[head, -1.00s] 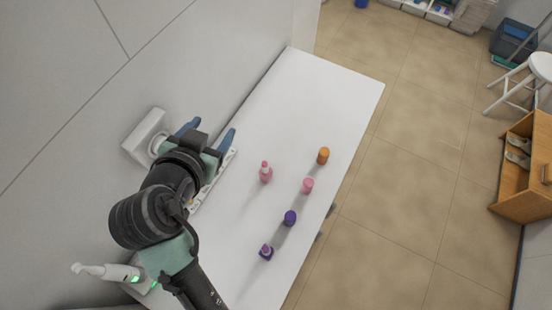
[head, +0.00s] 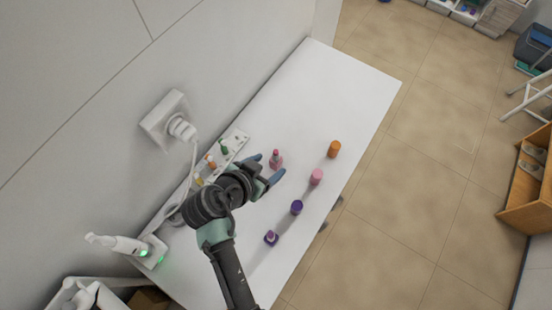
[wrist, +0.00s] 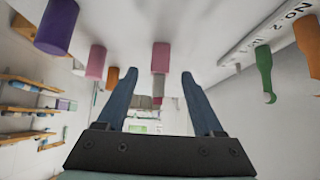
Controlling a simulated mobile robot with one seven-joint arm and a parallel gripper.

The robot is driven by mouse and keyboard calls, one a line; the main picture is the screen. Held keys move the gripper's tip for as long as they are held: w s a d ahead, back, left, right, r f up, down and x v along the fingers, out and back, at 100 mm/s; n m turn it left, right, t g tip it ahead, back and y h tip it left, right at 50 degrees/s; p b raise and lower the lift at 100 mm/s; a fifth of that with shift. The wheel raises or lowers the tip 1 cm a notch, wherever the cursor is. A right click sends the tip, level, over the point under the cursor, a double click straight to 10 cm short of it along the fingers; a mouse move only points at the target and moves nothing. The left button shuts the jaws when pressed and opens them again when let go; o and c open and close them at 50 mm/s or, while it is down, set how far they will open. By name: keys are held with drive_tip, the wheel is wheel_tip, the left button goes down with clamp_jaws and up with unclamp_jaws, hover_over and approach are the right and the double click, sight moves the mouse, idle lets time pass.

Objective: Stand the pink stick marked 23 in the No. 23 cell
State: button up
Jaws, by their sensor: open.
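Two pink things stand on the white table. The pink stick (head: 276,161) nearer the rack has a narrower top; the plain pink cylinder (head: 316,177) stands right of it. No 23 mark is readable on either. My gripper (head: 266,169) is open and low, its fingers pointing at the pink stick. In the wrist view, which looks upside down, the pink stick (wrist: 160,58) shows between and beyond the fingertips (wrist: 159,75). I cannot tell if they touch it. The white rack (head: 238,139) lies along the wall, partly hidden by my arm. Its lettering shows "No. 2" (wrist: 297,12); the No. 23 cell cannot be made out.
An orange cylinder (head: 334,149), a purple cylinder (head: 297,207) and a purple square-based bottle (head: 271,238) stand towards the right edge. The rack holds a green item (head: 224,146) and orange ones. A wall socket with a cable is at left. The far table end is clear.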

sight(273, 163)
drive_tip(key=shift+p+x, duration=0.45)
drive_tip(key=shift+x, duration=1.8)
clamp_jaws()
